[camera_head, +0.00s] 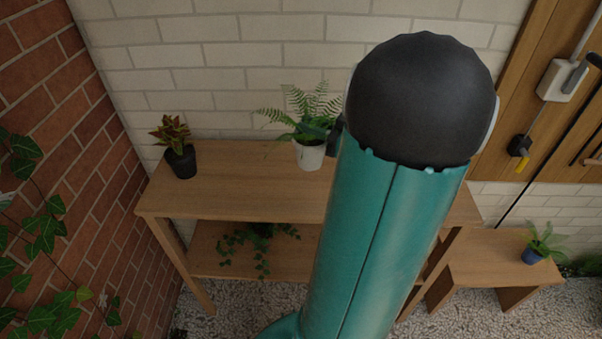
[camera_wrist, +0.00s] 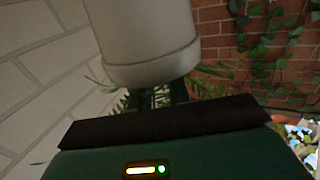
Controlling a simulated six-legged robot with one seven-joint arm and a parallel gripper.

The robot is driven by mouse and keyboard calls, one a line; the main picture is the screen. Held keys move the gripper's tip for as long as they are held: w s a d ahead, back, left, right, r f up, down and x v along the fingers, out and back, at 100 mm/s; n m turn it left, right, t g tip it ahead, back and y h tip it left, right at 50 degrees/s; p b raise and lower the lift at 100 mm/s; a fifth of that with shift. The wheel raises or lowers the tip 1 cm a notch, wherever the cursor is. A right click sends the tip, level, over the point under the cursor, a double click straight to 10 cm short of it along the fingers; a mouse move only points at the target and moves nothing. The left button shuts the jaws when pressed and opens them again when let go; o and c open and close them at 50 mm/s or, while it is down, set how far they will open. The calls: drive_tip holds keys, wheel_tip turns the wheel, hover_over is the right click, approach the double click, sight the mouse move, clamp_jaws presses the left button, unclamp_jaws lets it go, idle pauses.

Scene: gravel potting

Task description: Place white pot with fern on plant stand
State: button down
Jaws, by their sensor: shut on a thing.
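The white pot (camera_head: 309,156) with a green fern (camera_head: 302,112) is upright at the top level of the wooden plant stand (camera_head: 240,204), near its middle. I cannot tell whether its base touches the wood. The dark tip of my gripper (camera_head: 336,130) shows at the pot's right side, mostly hidden behind my teal arm. In the wrist view the white pot (camera_wrist: 150,42) fills the top middle, appearing upside down, with fern leaves (camera_wrist: 125,98) below its rim. My gripper is shut on the pot; its fingers are mostly hidden.
A dark pot with a reddish plant (camera_head: 180,160) stands left on the top board. A trailing plant (camera_head: 258,240) sits on the lower shelf. A low bench (camera_head: 490,268) at right holds a blue pot (camera_head: 532,255). Brick walls stand behind and left. Bare board lies between the two top pots.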

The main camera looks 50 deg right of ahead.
drive_tip(key=w+a+f, duration=0.1)
drive_tip(key=w+f, duration=1.2)
drive_tip(key=w, duration=0.2)
drive_tip(key=shift+a+f, duration=0.15)
drive_tip(key=shift+a, duration=0.2)
drive_tip(key=shift+f, duration=0.15)
drive_tip(key=c, duration=1.3)
unclamp_jaws()
drive_tip(key=v, duration=1.2)
